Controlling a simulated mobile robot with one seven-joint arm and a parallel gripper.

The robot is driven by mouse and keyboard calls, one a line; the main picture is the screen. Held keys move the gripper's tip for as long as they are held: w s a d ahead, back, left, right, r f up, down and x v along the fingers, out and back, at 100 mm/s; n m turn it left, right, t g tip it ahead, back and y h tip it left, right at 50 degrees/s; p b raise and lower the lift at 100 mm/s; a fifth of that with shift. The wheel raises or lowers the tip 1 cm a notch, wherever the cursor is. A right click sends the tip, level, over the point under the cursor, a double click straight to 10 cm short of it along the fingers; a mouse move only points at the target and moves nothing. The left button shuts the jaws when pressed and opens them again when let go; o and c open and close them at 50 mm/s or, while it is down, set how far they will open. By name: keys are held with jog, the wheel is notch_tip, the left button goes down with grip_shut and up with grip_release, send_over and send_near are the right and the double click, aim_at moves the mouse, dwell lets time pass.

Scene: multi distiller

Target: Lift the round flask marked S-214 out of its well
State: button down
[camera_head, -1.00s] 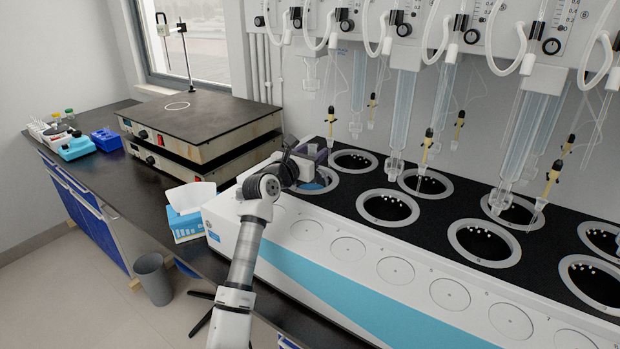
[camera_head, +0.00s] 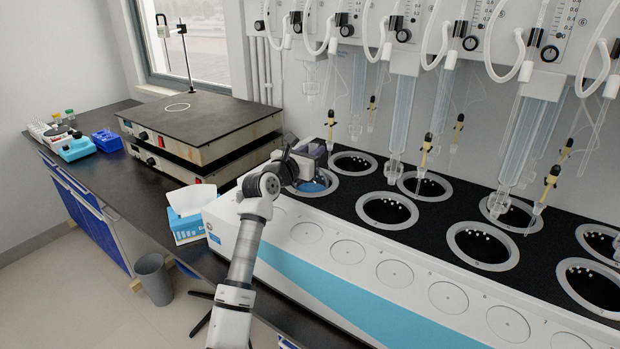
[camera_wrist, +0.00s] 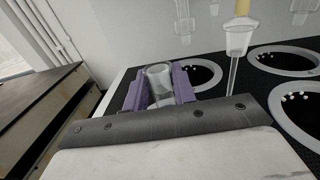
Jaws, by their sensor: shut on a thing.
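The well's pale ring (camera_head: 332,192) is partly covered by the gripper and arm. The S-214 marking is not legible, and the flask's lower part is hidden. I cannot tell how far the flask is clear of the well.
Glass tubes and a yellow-jointed dropper (camera_wrist: 237,40) hang close to the right of my gripper. Empty-looking wells (camera_head: 387,210) continue to the right. Stacked hotplates (camera_head: 200,125) and a tissue box (camera_head: 187,225) stand to the left on the bench.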

notch_tip(320, 180, up, 8)
jog(key=p, duration=0.5)
jog(key=shift+f, duration=0.2)
jog(key=shift+s, duration=0.1)
dwell(0.4)
